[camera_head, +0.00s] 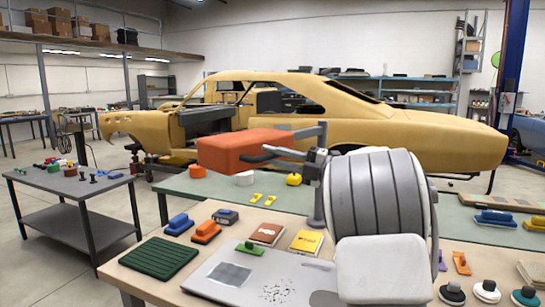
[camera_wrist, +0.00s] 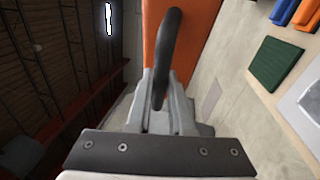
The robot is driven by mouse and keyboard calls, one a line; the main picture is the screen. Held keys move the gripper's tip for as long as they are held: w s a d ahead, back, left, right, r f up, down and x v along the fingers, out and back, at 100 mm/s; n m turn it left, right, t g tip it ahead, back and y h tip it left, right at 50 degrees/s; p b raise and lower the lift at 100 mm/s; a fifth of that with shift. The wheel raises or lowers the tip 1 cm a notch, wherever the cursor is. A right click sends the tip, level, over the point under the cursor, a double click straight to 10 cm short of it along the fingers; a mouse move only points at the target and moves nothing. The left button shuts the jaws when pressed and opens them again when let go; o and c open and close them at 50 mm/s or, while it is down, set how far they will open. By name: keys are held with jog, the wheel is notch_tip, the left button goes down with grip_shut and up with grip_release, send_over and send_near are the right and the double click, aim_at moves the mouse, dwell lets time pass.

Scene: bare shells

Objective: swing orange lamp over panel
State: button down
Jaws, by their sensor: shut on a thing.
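The orange lamp (camera_head: 240,150) is a boxy head on a grey arm, held up above the tables by a post (camera_head: 318,195). A dark curved handle (camera_head: 262,155) stands out from it. My gripper (camera_head: 300,156) is shut on this handle; the wrist view shows the handle (camera_wrist: 168,45) between the grey fingers (camera_wrist: 160,108), with the orange body (camera_wrist: 205,25) behind. The silvery panel (camera_head: 225,291) lies on the front table, with a grey patch and dark specks. In the head view the lamp appears above and behind the panel; my arm hides part of the panel's right side.
A dark green ribbed mat (camera_head: 157,257) lies left of the panel. Sanding blocks (camera_head: 206,232) and two boxes (camera_head: 306,242) lie behind it. Round pads (camera_head: 487,291) and an orange tool (camera_head: 461,263) lie at right. A grey cart (camera_head: 68,185) stands left, a yellow car shell (camera_head: 400,130) behind.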

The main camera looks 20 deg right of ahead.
jog(key=c, duration=0.8)
grip_release()
jog(key=shift+d, duration=0.1)
jog(key=v, duration=1.7)
jog(key=shift+d+r, duration=0.1)
